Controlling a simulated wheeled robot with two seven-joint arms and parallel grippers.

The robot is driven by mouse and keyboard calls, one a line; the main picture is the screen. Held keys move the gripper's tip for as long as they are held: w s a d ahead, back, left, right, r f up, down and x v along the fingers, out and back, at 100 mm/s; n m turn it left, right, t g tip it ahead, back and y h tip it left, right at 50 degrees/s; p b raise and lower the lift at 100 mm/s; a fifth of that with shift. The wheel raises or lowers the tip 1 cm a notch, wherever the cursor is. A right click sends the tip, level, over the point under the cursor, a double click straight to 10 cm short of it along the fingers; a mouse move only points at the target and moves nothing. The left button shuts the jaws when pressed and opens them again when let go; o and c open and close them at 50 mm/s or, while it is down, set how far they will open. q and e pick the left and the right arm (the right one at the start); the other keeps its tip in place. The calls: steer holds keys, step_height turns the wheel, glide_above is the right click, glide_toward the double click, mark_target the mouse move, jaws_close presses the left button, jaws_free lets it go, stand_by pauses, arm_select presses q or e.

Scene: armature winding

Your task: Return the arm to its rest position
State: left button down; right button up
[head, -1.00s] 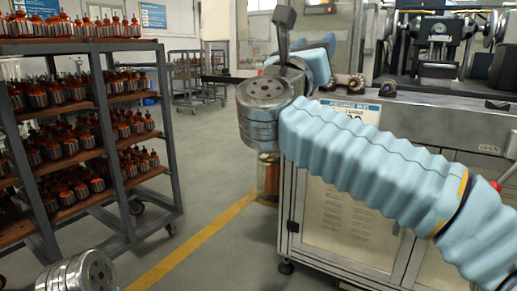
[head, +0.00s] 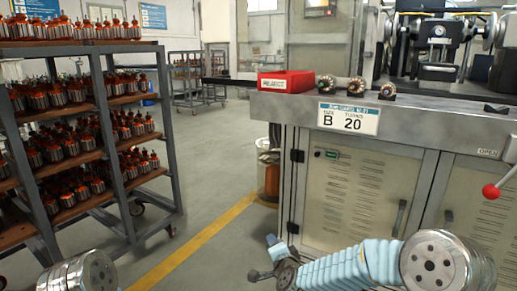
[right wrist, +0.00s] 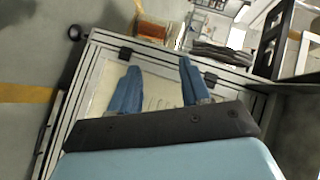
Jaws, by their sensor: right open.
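My right arm (head: 345,268) is low in the head view, in front of the machine's cabinet doors, its blue sleeve bent and its metal joint (head: 445,265) at the lower right. The right gripper is small and dark at the arm's end in the head view. In the right wrist view the right gripper (right wrist: 160,90) has its two blue fingers apart with nothing between them, facing the cabinet. My left arm shows only as a metal joint (head: 80,275) at the lower left edge. The left gripper is out of view.
The winding machine cabinet (head: 365,195) has a red ball lever (head: 491,191) at right. On its top stand a red bin (head: 286,82) and several armatures (head: 357,88). A rack (head: 170,140) full of armatures stands at left. The floor (head: 215,195) between is clear.

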steer(key=s+d+f+n+g, duration=0.1)
steer(key=s+f+n+g, duration=0.1)
steer(key=s+f, duration=0.35)
steer(key=s+d+f+n+g, duration=0.1)
steer(key=s+f+n+g, duration=0.1)
steer(key=f, duration=0.6)
steer(key=s+d+f+n+g, duration=0.1)
steer(key=s+f+n+g, duration=0.1)
steer(key=s+f, duration=0.3)
steer(key=s+d+f+n+g, duration=0.2)
steer(key=s+f+g, duration=0.2)
steer(key=s, duration=0.9)
steer(key=s+d+f+n+g+y, duration=0.1)
steer(key=s+f+n+g, duration=0.1)
steer(key=s+f, duration=0.5)
steer(key=shift+s+d+g+p, duration=0.35)
steer(key=shift+s+g, duration=0.35)
steer(key=shift+s, duration=0.4)
steer(key=shift+w, duration=0.1)
